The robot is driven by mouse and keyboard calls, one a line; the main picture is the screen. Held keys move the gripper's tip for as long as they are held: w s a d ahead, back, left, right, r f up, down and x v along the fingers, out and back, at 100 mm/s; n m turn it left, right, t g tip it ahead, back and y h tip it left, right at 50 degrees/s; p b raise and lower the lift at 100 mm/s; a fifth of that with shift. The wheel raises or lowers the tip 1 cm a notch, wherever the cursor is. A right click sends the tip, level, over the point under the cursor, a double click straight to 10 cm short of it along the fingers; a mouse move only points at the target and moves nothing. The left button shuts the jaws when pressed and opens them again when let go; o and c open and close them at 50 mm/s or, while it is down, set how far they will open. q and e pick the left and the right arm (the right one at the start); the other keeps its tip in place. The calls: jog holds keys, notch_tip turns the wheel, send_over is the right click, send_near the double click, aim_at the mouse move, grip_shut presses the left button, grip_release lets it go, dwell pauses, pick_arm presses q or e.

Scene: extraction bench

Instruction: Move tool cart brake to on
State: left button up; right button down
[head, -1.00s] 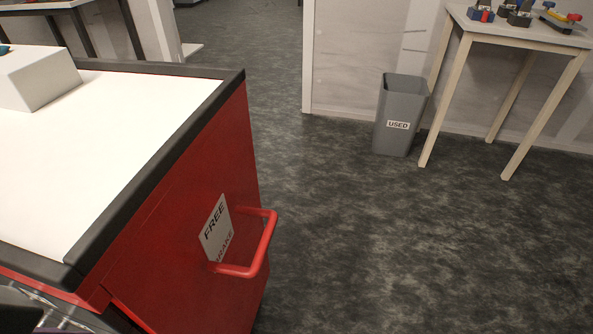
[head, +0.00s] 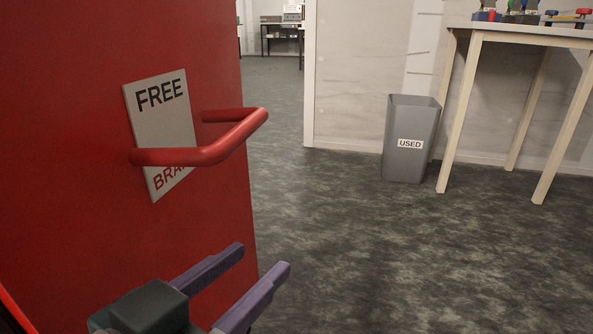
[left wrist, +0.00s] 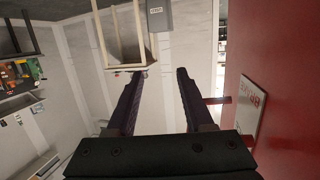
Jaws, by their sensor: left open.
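The red tool cart (head: 60,90) fills the left of the head view. A red bar handle (head: 205,153) juts out from its side, in front of a grey sign (head: 148,110). The sign reads "FREE" at the top and "BRAKE" in red at the bottom, with the bar partly covering the lower word. My left gripper (head: 263,257) is open and empty, below the handle and apart from it. In the left wrist view my left gripper (left wrist: 158,74) has the handle (left wrist: 216,100) and sign (left wrist: 251,107) to its right. My right gripper is not in view.
A grey bin (head: 411,140) marked "USED" stands by the wall, beside a pale wooden table (head: 468,100) with small items on top. The floor (head: 370,260) right of the cart is clear. A dark bench (head: 283,35) stands far back.

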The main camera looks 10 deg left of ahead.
aim_at(247, 118)
pick_arm(q)
jog(key=a+r+n+t+y, duration=0.3)
jog(key=r+t, duration=0.4)
jog(key=x, duration=0.3)
jog(key=b+x, duration=0.1)
jog(key=x, duration=0.2)
jog(key=b+x, duration=0.1)
jog(key=x, duration=0.3)
jog(key=shift+a, duration=0.2)
jog(key=shift+c, duration=0.4)
grip_shut()
jog(key=shift+t, duration=0.3)
